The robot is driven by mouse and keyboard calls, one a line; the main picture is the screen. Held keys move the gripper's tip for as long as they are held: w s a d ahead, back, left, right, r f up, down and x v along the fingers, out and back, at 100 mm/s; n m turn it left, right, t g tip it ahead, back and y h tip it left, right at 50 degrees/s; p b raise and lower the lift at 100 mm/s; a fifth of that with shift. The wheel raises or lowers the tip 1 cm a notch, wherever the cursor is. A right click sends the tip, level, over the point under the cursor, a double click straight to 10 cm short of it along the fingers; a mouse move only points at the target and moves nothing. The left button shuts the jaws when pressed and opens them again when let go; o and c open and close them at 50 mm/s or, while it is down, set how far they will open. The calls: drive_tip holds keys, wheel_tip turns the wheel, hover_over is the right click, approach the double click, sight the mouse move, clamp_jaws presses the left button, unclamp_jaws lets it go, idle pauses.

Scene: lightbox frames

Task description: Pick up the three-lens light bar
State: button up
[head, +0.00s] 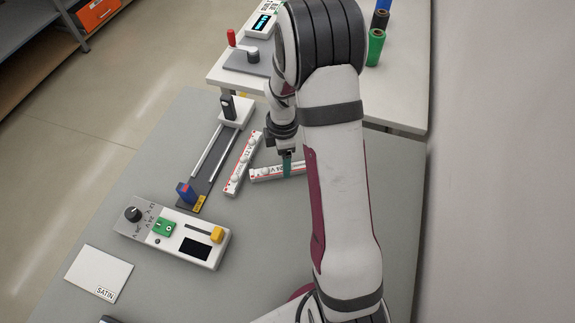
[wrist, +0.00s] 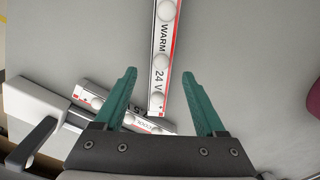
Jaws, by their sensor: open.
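Two white light bars with red stripes and round lenses lie on the grey table. One light bar (head: 262,174) lies crosswise under my gripper (head: 286,163), its right part partly covered by my arm. In the wrist view this bar (wrist: 163,45), marked WARM and 24 V, runs lengthwise between my teal fingers and leaves the top edge. The fingers are apart, one on each side, and hold nothing. The second light bar (head: 238,170) lies slanted to the left; it shows low in the wrist view (wrist: 93,98), partly behind my gripper. I cannot tell which bar has three lenses.
A dark slider rail (head: 207,160) with a blue clamp (head: 187,193) lies left of the bars. A control box (head: 172,232) and a SATIN card (head: 98,273) are nearer. Spools (head: 376,45) stand on the back table. Table left of the rail is clear.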

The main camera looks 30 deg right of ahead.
wheel_tip(320, 180, down, 3)
drive_tip(key=shift+s+f, duration=0.1)
clamp_jaws()
idle(0.3)
